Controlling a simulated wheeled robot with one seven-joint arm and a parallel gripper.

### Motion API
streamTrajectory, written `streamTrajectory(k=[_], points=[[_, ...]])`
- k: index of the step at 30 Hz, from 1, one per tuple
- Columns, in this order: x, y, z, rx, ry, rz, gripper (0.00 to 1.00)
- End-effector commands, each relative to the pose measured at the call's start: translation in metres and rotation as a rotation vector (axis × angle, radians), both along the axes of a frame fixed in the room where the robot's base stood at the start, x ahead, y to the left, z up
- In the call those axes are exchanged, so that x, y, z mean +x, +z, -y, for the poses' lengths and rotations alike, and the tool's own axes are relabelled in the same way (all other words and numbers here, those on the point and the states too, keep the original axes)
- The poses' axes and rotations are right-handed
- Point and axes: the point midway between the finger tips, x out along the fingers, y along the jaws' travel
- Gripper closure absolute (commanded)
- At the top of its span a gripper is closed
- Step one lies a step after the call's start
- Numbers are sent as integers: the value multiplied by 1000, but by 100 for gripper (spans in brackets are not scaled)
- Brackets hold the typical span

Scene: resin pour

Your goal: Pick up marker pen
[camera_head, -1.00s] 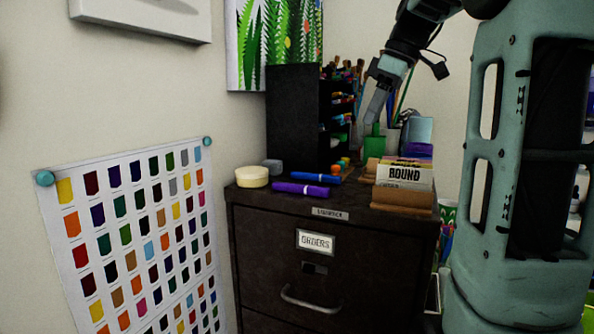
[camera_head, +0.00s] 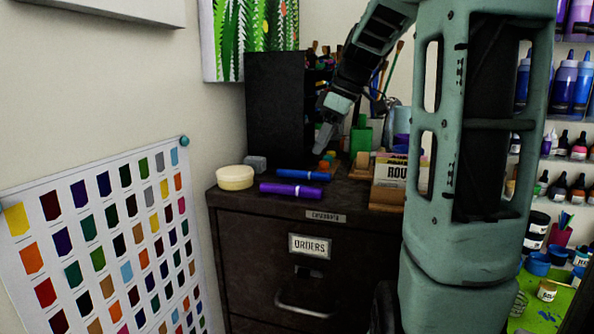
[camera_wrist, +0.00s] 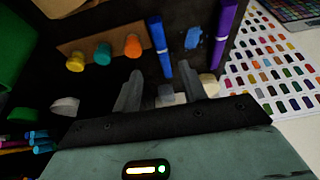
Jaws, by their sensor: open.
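Two marker pens lie on top of the dark filing cabinet: a purple one (camera_head: 291,190) near the front edge and a blue one (camera_head: 303,174) just behind it. In the wrist view the blue marker (camera_wrist: 159,45) lies beyond the fingers, and the purple one (camera_wrist: 223,30) lies further right. Which pen the task means, I cannot tell. My gripper (camera_head: 324,138) is above the cabinet top, behind the markers and apart from them. In the wrist view my gripper (camera_wrist: 168,90) is open, with no marker between its fingers.
The dark organizer (camera_head: 277,105) stands behind the markers. A cream round tub (camera_head: 235,177) and a grey block (camera_head: 255,163) are to their left. A card holder (camera_head: 389,180) and green bottle (camera_head: 361,137) are to the right. Several coloured caps (camera_wrist: 103,50) sit close by.

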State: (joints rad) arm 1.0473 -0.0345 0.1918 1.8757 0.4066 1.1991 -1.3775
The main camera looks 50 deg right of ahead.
Motion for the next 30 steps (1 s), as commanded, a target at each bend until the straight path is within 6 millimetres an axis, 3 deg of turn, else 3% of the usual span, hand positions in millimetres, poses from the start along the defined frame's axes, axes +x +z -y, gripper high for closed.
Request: streamTrajectory(k=[10, 18, 26, 27, 30], points=[[11, -25, -7, 3, 0, -1, 58], [24, -59, -14, 2, 0, -1, 58], [26, -64, -15, -1, 0, 0, 58], [26, -64, -15, -1, 0, 0, 61], [26, -64, -15, -1, 0, 0, 88]])
